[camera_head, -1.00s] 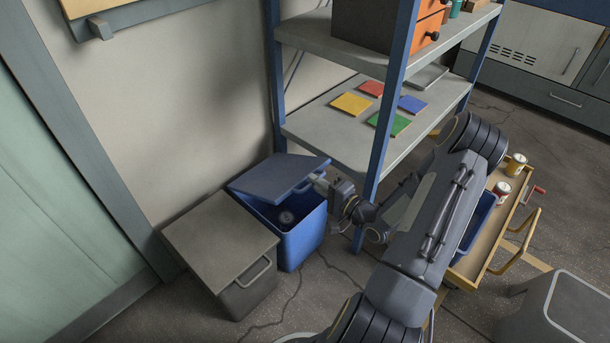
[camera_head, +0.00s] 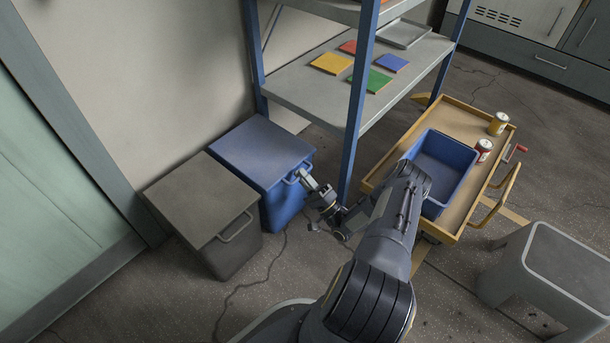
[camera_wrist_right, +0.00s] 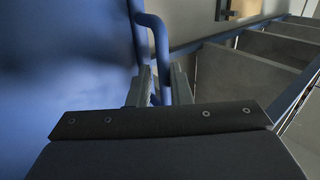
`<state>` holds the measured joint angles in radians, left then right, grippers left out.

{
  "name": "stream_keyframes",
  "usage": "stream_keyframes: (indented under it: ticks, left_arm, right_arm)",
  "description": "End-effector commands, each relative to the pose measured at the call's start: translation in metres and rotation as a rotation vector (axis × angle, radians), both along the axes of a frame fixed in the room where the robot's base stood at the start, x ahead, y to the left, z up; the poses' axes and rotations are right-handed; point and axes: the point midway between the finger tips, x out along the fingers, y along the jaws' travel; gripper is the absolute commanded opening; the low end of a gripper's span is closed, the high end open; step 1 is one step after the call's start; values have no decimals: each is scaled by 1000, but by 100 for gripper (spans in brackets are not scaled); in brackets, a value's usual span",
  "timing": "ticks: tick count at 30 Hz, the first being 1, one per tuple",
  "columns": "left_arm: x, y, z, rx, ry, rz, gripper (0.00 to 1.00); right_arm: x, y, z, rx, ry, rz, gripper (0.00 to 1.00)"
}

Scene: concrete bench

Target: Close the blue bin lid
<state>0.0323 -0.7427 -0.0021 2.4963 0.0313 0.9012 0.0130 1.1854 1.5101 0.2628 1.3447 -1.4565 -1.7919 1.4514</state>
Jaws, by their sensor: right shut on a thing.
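The blue bin (camera_head: 285,204) stands on the floor against the wall, beside the shelf. Its blue lid (camera_head: 262,151) lies flat over the top and looks closed. My right gripper (camera_head: 304,177) is at the lid's front right edge, shut on the lid's handle. In the right wrist view, the blue bar handle (camera_wrist_right: 160,55) passes between the two fingers of the gripper (camera_wrist_right: 160,88), with the blue surface filling the left side. The inside of the bin is hidden by the lid. My left gripper is not in view.
A grey bin (camera_head: 205,205) with a handle stands left of the blue bin. The shelf (camera_head: 320,100) holds coloured tiles. A yellow trolley (camera_head: 468,127) carries a blue tray (camera_head: 440,165) and two cans. A grey stool (camera_head: 565,265) stands at the right. Floor in front of the bins is clear.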

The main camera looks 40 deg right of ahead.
Motion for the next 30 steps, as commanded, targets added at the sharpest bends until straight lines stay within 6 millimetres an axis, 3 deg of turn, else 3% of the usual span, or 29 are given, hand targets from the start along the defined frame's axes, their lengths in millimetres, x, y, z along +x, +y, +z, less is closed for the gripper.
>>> stream_keyframes:
  ticks: [1, 11, 12, 15, 25, 30]
  left_arm:
    - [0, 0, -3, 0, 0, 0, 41]
    - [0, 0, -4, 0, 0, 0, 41]
    - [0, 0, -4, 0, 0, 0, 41]
    - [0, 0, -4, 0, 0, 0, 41]
    - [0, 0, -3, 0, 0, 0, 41]
    - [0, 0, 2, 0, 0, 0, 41]
  right_arm:
    - [1, 2, -19, -3, 51, 0, 0]
    - [-1, 0, -22, -2, 53, -5, 0]
    - [-1, 0, -22, -1, 53, -6, 23]
    - [-2, 0, -22, -2, 53, -5, 33]
    - [-3, 1, -22, -1, 53, -2, 33]
    - [-21, -1, -32, -1, 53, -3, 33]
